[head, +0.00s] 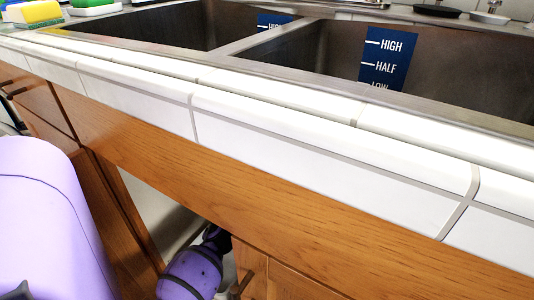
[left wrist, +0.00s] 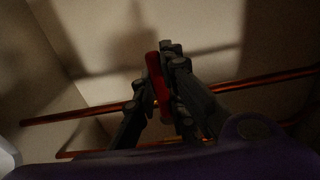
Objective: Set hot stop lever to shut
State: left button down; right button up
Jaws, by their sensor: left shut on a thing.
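In the left wrist view a red lever (left wrist: 156,75) stands roughly upright in front of copper-coloured pipes (left wrist: 75,116) inside a dim cabinet. My left gripper (left wrist: 163,82) has its dark fingers on both sides of the lever and is shut on it. The lower end of the lever and its valve body are hidden behind the fingers. In the head view my purple left arm (head: 190,275) reaches into the open cabinet under the sink, and the gripper itself is out of sight there. My right gripper is not in either view.
The white tiled counter edge (head: 300,130) and wooden cabinet front (head: 190,160) lie above the opening. A double steel sink (head: 310,70) with blue level labels (head: 388,58) is set into the counter. A cabinet door (head: 290,282) stands right of my arm.

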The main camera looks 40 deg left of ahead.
pick_arm(q)
jog(key=shift+r, duration=0.1)
jog(key=c, duration=1.8)
grip_release()
jog(key=v, duration=1.2)
